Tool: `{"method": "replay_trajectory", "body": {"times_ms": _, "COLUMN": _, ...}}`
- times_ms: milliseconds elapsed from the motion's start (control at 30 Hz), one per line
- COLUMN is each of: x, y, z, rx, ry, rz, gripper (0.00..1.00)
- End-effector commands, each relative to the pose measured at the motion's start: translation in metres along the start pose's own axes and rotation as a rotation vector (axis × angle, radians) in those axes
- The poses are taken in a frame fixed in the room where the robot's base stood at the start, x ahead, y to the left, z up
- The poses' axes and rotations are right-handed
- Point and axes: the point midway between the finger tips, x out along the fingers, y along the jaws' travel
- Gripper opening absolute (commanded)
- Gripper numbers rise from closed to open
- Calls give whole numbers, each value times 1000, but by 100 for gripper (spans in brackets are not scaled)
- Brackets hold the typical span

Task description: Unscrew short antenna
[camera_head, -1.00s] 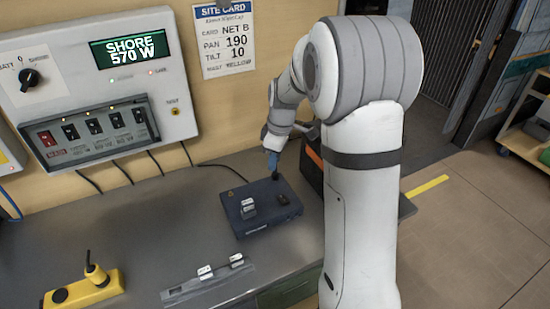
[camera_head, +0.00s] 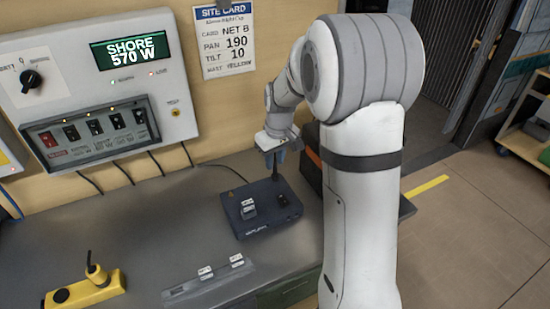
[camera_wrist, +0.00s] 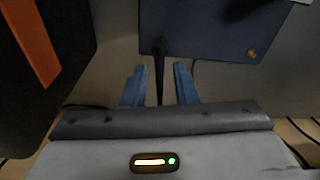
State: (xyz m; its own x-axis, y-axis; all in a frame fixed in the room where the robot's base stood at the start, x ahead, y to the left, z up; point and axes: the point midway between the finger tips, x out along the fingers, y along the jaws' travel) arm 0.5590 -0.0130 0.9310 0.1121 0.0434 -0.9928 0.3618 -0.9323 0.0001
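The short black antenna (camera_head: 275,172) stands on the back edge of a dark blue box (camera_head: 258,226) on the bench. In the wrist view the antenna (camera_wrist: 160,72) shows as a thin dark rod between my two blue fingers, and the box (camera_wrist: 200,30) is at the top. My gripper (camera_head: 274,158) is just above the box, at the antenna's upper part. It also shows in the wrist view (camera_wrist: 160,84), open, with a gap on each side of the antenna. The antenna's top is hidden by my gripper in the head view.
A yellow device with an upright stub (camera_head: 88,287) stands at the left front. A grey rack with white-topped pieces (camera_head: 208,283) lies in front of the box. A black case with an orange panel (camera_wrist: 35,40) is close beside my gripper. A switch panel (camera_head: 95,90) is on the wall.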

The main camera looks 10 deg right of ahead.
Motion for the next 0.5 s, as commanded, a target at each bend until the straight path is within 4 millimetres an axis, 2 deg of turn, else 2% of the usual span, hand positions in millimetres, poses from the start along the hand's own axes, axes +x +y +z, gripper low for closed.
{"method": "replay_trajectory", "body": {"times_ms": 333, "x": 0, "y": 0, "z": 0, "rx": 33, "ry": 0, "rz": 4, "gripper": 26}}
{"method": "replay_trajectory", "body": {"times_ms": 500, "x": 0, "y": 0, "z": 0, "rx": 180, "ry": 1, "rz": 22, "gripper": 26}}
